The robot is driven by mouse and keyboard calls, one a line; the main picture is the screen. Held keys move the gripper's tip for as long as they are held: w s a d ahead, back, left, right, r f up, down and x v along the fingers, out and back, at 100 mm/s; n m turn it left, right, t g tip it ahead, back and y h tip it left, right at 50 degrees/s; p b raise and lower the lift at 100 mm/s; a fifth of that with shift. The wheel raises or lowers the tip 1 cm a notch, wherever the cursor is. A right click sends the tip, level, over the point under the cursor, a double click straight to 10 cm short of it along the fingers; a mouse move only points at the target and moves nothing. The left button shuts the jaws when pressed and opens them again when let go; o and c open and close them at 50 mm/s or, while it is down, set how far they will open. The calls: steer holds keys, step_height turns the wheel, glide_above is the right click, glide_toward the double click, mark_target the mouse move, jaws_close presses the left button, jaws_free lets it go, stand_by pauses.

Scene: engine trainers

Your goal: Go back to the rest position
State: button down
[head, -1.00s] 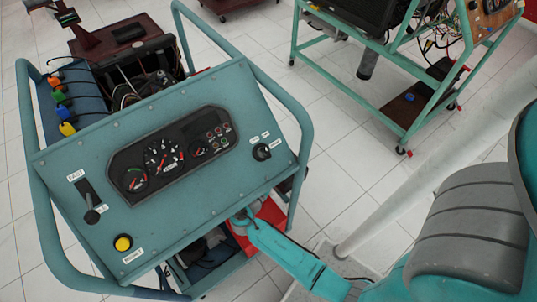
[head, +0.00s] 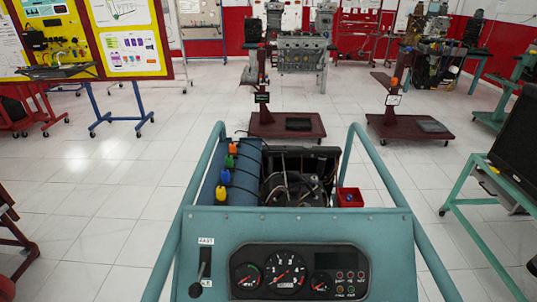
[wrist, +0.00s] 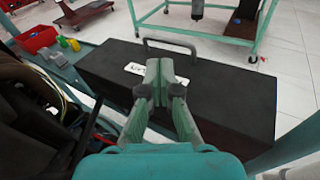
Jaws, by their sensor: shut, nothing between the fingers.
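My gripper (wrist: 160,72) shows in the wrist view, its two green fingers pressed together with nothing between them. It is in front of and over a long black box (wrist: 235,105) with a handle (wrist: 170,44) and a white label. Whether the fingers touch the box I cannot tell. My arm and gripper are out of the head view. The teal engine trainer (head: 225,229) stands close in the head view, with its gauge panel (head: 300,271) facing me and a lever (head: 201,270) at its left.
A red bin (wrist: 38,38) lies left of the black box in the wrist view. A red box (head: 350,197) sits at the trainer's right side. Dark red stands (head: 287,126) are farther back. White floor (head: 110,190) is open to the left.

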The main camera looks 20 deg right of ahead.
steer(key=s+a+f+m+t+y, duration=0.3)
steer(key=s+a+f+y, duration=0.35)
steer(key=s, duration=0.25)
steer(key=s+a+r+m+t+y, duration=0.1)
steer(key=s+a+m+t+y, duration=0.1)
steer(key=s+a+m+y, duration=0.45)
steer(key=s+a+r+m+t+y, duration=0.1)
steer(key=s+a+r+m+t, duration=0.2)
steer(key=r, duration=0.9)
steer(key=s+a+r+m+t+y, duration=0.2)
steer(key=s+a+r+m, duration=0.4)
steer(key=r, duration=0.6)
steer(key=shift+s+r+m+t, duration=0.15)
steer(key=shift+s+m+t, duration=0.25)
steer(key=shift+s+m, duration=0.55)
steer(key=shift+s+a, duration=0.1)
steer(key=shift+s, duration=0.05)
